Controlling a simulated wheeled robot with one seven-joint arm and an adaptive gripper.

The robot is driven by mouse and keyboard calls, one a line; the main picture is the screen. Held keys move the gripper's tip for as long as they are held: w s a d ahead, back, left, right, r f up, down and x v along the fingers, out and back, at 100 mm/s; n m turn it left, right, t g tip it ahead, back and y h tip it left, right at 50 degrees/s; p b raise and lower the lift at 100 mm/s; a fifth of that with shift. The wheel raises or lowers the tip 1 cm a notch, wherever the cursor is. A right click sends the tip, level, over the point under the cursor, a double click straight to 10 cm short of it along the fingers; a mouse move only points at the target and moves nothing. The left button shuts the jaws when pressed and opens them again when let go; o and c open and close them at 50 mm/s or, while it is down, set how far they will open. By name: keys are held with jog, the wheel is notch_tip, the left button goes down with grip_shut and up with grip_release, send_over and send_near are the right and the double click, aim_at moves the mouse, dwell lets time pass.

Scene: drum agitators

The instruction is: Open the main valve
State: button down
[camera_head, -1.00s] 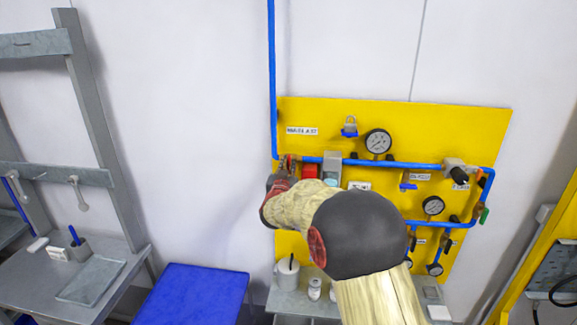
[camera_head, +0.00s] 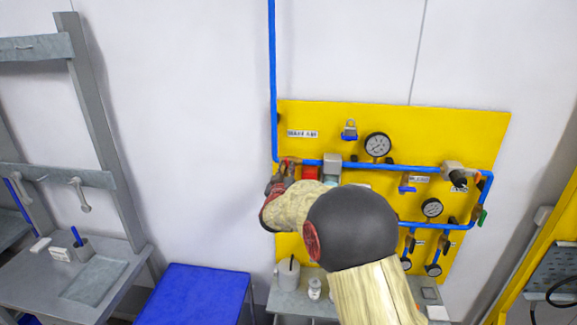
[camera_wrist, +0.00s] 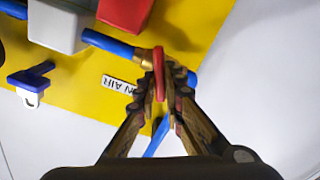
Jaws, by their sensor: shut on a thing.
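The main valve's red handle (camera_wrist: 158,70) shows edge-on in the wrist view, crossing the blue pipe at a brass fitting. My gripper (camera_wrist: 162,82) is shut on this handle, one finger on each side. In the head view my gripper (camera_head: 281,177) is at the upper left of the yellow panel (camera_head: 440,120), where the blue pipe (camera_head: 273,90) turns right. There my gripper and arm hide most of the valve. A label ending in "N AIR" (camera_wrist: 122,84) is beside the valve in the wrist view.
A red box (camera_head: 310,173) and a grey box (camera_head: 332,168) sit just right of the valve. A gauge (camera_head: 377,145) and a blue padlock-like piece (camera_head: 349,130) are above the pipe. A blue table (camera_head: 195,292) stands below left. The wall left of the panel is clear.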

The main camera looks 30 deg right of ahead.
jog(key=n+p, duration=0.1)
jog(key=n, duration=0.3)
jog(key=n+p, duration=0.2)
jog(key=n, duration=0.2)
jog(key=n+p, duration=0.2)
jog(key=n, duration=0.2)
jog(key=shift+w+a+f+n, duration=0.1)
jog(key=shift+a+f+n, duration=0.1)
jog(key=shift+f+n, duration=0.15)
jog(key=shift+n, duration=0.25)
jog(key=c, duration=1.9)
grip_release()
jog(key=v, duration=1.2)
